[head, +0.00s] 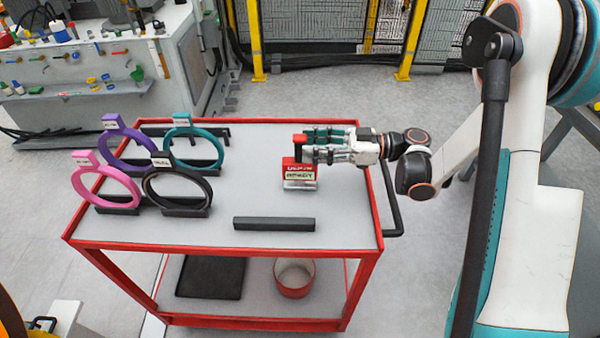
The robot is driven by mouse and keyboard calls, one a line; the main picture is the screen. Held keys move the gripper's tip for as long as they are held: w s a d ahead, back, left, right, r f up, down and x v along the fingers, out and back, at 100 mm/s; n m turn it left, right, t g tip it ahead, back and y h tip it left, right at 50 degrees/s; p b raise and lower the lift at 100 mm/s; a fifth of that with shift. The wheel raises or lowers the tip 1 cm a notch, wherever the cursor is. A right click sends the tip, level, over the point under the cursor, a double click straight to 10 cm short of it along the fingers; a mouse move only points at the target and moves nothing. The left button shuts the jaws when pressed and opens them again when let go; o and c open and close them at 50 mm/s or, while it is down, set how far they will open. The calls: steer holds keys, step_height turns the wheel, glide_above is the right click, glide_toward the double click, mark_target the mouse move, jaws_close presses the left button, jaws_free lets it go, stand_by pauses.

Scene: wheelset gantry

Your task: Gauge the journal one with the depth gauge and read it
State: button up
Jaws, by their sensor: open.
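A small red block with a dark label and a silver foot (300,174), which looks like the depth gauge, stands upright on the grey top of the red cart (270,212). Its label is too small to read surely. My gripper (308,144) comes in from the right, level with the block's upper part. Its teal-tipped fingers are open around or beside that part; I cannot tell whether they touch it. No wheelset journal can be made out in this view.
Pink (105,187), purple (127,143), teal (182,142) and black (177,187) rings stand in holders at the cart's left. A black bar (274,224) lies near the front edge. The lower shelf holds a black tray (211,277) and a red-rimmed bowl (294,278). A cluttered bench (85,70) stands behind left.

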mark_target(300, 144)
steer(key=a+b, duration=0.1)
steer(key=a, duration=0.2)
steer(key=shift+w+a, duration=0.15)
steer(key=shift+a, duration=0.15)
jaws_close()
steer(key=shift+r, duration=0.1)
